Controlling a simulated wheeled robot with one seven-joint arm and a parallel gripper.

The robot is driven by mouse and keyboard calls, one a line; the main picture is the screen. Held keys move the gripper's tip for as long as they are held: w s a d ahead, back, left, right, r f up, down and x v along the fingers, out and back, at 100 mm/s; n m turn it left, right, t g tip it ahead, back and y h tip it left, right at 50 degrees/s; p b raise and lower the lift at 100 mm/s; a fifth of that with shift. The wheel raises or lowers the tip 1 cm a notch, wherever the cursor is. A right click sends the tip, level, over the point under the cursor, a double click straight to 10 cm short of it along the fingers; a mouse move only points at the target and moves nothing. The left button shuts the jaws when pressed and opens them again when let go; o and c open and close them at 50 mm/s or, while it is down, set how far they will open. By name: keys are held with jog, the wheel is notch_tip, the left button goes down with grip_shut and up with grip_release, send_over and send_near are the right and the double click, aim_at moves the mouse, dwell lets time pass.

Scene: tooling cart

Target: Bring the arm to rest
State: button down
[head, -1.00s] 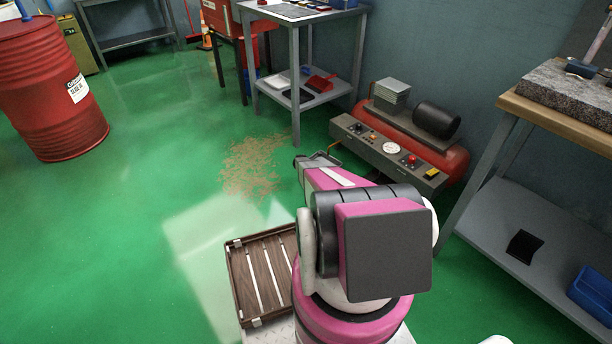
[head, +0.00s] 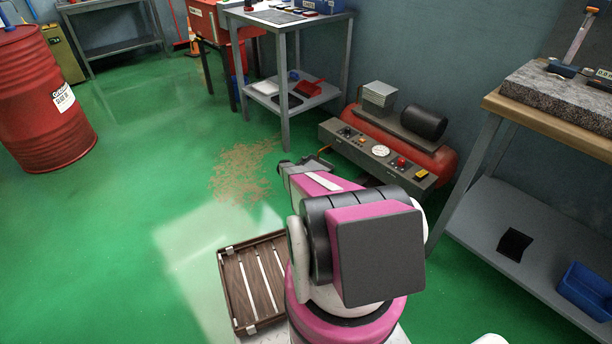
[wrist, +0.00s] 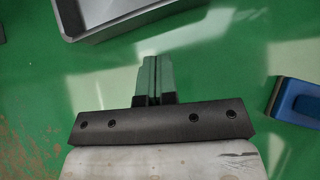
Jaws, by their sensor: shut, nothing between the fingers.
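My gripper (wrist: 152,80) shows in the wrist view with its two greenish fingers together and nothing between them. It points over the green floor, clear of the things around it. In the head view my pink, white and black arm is folded in the lower middle, and the fingers cannot be made out there.
A slatted brown crate (head: 232,296) sits left of my arm. A red compressor (head: 447,162) lies beyond it, by the wall. A workbench (head: 497,104) with a granite slab (head: 560,92) stands right. A red drum (head: 45,105) stands far left. The wrist view shows a grey tray (wrist: 70,28) and a blue object (wrist: 300,104). Open floor lies left.

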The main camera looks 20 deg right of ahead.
jog(key=s+a+r+m+g+y, duration=0.1)
jog(key=s+a+r+m, duration=0.3)
jog(key=s+a+r, duration=0.45)
jog(key=s+a+r+m+y, duration=0.1)
jog(key=s+a+r+m, duration=0.2)
jog(key=s+r, duration=0.55)
jog(key=s+a+r+m+g+y, duration=0.1)
jog(key=s+a+r+m, duration=0.35)
jog(key=r, duration=0.85)
jog(key=s+a+r+m+y, duration=0.2)
jog(key=s+a+r+m, duration=0.3)
jog(key=s, duration=0.7)
jog(key=s+a+r+m+y, duration=0.3)
jog(key=s+a+r+m, duration=0.2)
jog(key=s+a+r, duration=0.4)
jog(key=s+r, duration=0.3)
jog(key=r, duration=0.2)
jog(key=shift+a+g+y, duration=0.2)
jog(key=shift+g+y, duration=0.1)
jog(key=shift+d, duration=0.1)
